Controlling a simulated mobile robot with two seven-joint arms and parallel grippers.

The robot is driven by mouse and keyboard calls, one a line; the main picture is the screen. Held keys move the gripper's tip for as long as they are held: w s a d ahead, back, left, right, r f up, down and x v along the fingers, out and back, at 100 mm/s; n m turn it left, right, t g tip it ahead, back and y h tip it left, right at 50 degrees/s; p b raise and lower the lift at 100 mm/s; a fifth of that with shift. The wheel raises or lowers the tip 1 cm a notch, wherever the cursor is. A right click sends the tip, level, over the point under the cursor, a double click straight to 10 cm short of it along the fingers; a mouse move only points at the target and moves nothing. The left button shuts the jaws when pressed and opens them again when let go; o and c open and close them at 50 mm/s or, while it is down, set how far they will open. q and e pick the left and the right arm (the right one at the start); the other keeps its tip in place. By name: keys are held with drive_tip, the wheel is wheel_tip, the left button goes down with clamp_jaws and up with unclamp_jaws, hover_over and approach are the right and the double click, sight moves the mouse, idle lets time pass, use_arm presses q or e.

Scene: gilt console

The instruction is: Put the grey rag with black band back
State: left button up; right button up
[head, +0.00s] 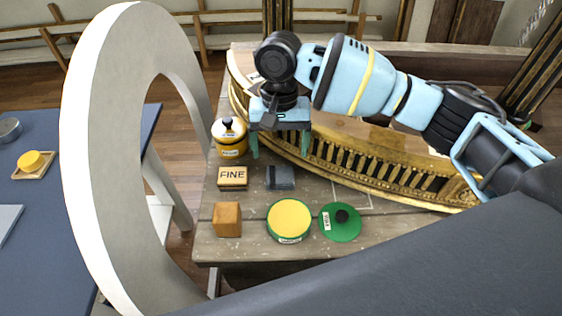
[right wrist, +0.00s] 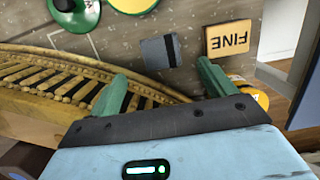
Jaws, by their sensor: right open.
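The grey rag with black band (head: 280,177) lies flat and folded on the wooden bench (head: 262,248), just right of the FINE block. It also shows in the right wrist view (right wrist: 158,52), beyond the fingertips, with its black band at its right side there. My right gripper (head: 280,150) is open and empty above the bench, with its green fingers pointing down near the rag's far side. In the right wrist view the open fingers (right wrist: 163,82) straddle the rag's direction without touching it. Thin white lines (head: 352,190) mark a corner shape on the bench, right of the rag. My left gripper is out of view.
The FINE block (head: 232,178), a yellow jar (head: 231,145), a wooden cube (head: 227,220), a yellow-topped green tin (head: 289,218) and a green disc with black knob (head: 341,228) surround the rag. The curved gilt piece (head: 400,178) lies behind. A blue table (head: 50,225) stands left.

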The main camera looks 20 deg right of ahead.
drive_tip(key=r, duration=0.4)
drive_tip(key=shift+w+d+r, duration=0.1)
drive_tip(key=shift+w+r, duration=0.25)
drive_tip(key=shift+r, duration=0.05)
